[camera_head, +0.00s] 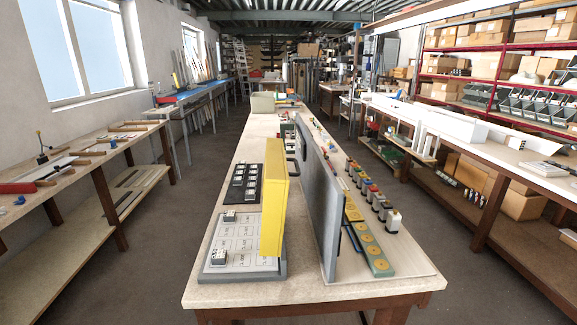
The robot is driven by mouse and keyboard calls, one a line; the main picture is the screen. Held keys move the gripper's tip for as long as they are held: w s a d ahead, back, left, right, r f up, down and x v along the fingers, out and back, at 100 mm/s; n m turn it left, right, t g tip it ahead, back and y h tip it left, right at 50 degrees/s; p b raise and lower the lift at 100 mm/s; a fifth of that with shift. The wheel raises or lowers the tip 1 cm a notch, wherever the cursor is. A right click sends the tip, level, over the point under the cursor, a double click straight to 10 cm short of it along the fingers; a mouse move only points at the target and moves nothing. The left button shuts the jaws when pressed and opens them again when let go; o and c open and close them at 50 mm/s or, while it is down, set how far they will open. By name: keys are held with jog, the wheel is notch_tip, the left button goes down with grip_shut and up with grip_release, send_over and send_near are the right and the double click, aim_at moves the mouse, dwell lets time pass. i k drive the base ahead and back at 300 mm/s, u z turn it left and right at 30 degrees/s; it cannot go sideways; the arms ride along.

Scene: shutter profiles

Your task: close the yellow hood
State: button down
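The yellow hood (273,205) stands raised, near upright, along the right side of a flat grey base (240,274) on the middle workbench. The base lies uncovered, showing a light plate with printed marks (238,238) and small grey blocks (219,256) on it. A dark curved bar, perhaps a handle, shows just right of the hood's upper part; I cannot tell which thing it belongs to. My gripper is not in view.
A tall dark grey panel (325,205) stands upright close right of the hood. Beyond it are rows of yellow discs (371,240) and dark jars (393,220). A black tray of switches (242,183) lies behind the base. The bench's front left (215,297) is bare, with floor aisles on both sides.

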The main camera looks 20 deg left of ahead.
aim_at(276, 182)
jog(key=u, duration=1.25)
jog(key=i, duration=0.1)
jog(key=u, duration=0.1)
